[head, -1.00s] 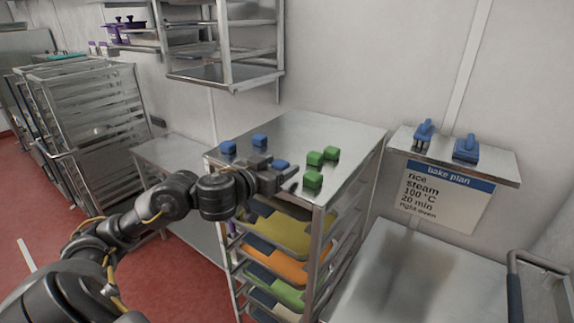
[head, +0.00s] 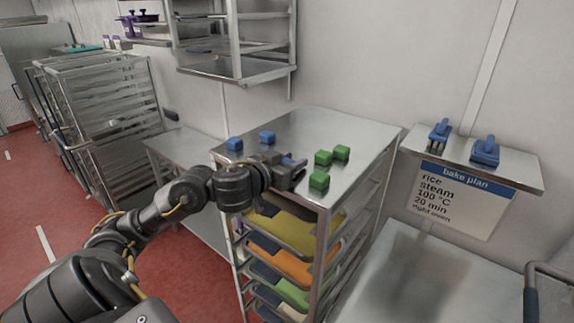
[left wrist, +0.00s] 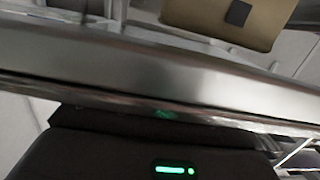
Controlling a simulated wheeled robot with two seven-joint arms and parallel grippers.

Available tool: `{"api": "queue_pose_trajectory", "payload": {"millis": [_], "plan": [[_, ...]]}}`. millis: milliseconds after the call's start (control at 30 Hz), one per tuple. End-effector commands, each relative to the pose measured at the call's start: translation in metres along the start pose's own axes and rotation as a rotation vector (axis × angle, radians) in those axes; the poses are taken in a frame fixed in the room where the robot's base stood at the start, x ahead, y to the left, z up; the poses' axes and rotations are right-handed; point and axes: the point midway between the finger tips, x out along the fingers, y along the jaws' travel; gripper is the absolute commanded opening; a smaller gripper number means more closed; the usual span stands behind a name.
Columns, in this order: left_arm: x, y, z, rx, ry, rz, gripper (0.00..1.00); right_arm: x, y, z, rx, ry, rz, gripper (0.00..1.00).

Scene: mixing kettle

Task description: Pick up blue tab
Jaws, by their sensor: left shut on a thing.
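My left gripper (head: 288,169) reaches in from the left over the steel top of the rack and is shut on a blue tab (head: 289,161). The tab shows between the fingers and is partly hidden by them. I cannot tell whether it is clear of the surface. Two other blue tabs sit at the left of the rack top, one near the left edge (head: 234,143) and one farther back (head: 267,137). The left wrist view shows a steel edge and a dark body with a green light, but no tab. My right gripper is not in view.
Several green tabs (head: 319,180) stand just right of my left gripper on the rack top (head: 340,128). Coloured trays (head: 277,258) fill the rack below. A wall shelf (head: 510,170) at right holds two blue objects (head: 485,151). The rack top's back is clear.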

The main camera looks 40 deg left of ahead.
Motion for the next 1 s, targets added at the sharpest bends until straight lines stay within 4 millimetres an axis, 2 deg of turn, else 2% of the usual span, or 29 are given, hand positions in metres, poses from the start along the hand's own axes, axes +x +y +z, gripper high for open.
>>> {"api": "queue_pose_trajectory", "payload": {"millis": [167,367,700,1000], "plan": [[0.000,0.000,-0.001,0.002,0.000,0.000,0.14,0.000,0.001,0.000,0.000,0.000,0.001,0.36],[-0.001,0.001,-0.011,0.007,0.004,0.004,0.14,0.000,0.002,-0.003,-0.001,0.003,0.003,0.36],[-0.008,0.000,-0.051,0.008,0.009,0.001,0.14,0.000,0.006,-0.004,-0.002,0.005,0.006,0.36],[-0.012,-0.001,-0.078,0.003,0.006,-0.003,0.14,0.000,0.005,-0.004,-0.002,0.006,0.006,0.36]]}}
